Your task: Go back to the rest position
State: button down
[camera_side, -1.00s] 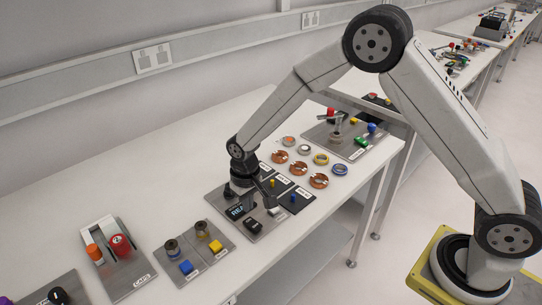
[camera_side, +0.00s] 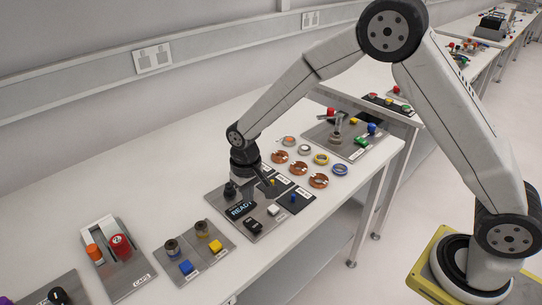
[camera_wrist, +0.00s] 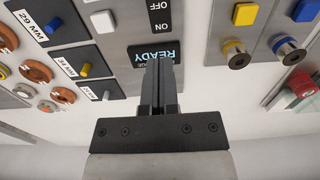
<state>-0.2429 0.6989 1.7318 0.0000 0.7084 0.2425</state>
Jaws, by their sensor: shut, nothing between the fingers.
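My gripper (camera_side: 268,190) is shut and empty, pointing down above the metal control panel on the bench. In the wrist view my gripper (camera_wrist: 160,66) shows its two dark fingers together, tips in front of the dark display (camera_wrist: 142,55). The display reads READY and also shows in the side view (camera_side: 240,209). Next to it are a black ON/OFF switch (camera_side: 252,225) and a white button (camera_side: 274,210). My upper arm is raised and bent above the bench.
Copper rings (camera_side: 318,181) and other rings lie right of the panel. A plate with a yellow button (camera_side: 215,246) and a blue button (camera_side: 186,267) is to the left, then a plate with a red cap (camera_side: 121,245).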

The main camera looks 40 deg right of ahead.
jog(key=s+d+r+t, duration=0.1)
jog(key=s+d+r, duration=0.2)
jog(key=s, duration=0.6)
jog(key=s+d+r+t, duration=0.1)
jog(key=s+d+r, duration=0.2)
jog(key=s+d, duration=0.5)
jog(key=shift+s+d+r+t, duration=0.15)
jog(key=shift+s+r+t, duration=0.15)
jog(key=shift+s+r, duration=0.05)
